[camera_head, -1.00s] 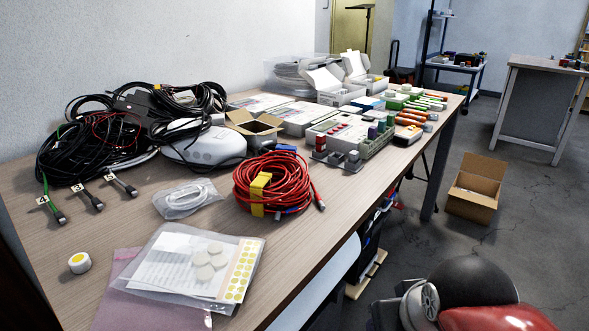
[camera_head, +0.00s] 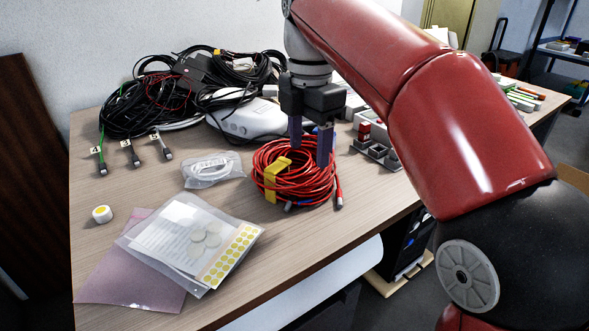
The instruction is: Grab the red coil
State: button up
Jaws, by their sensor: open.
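The red coil (camera_head: 297,183) is a bundle of red cable with a yellow strap (camera_head: 271,180) around its left side. It lies on the wooden table (camera_head: 312,247) near the front edge. My gripper (camera_head: 310,148) points down at the coil's far right part, with its two fingers spread apart. The fingertips overlap the coil in the picture; whether they touch it or hover just above cannot be told. My red arm reaches in from the right and hides the table's right part.
A black cable heap (camera_head: 160,100) and a white device (camera_head: 247,118) lie behind the coil. A bagged white cable (camera_head: 212,169) is on its left, a grey holder (camera_head: 376,150) on its right. Plastic bags with papers (camera_head: 180,235) lie at front left. Bare tabletop lies in front of the coil.

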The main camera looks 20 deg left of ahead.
aim_at(310, 169)
jog(key=f+b, duration=0.1)
jog(key=f, duration=0.2)
jog(key=f+b, duration=0.1)
jog(key=f, duration=0.3)
jog(key=shift+w+d, duration=0.2)
jog(key=shift+r, duration=0.1)
grip_shut()
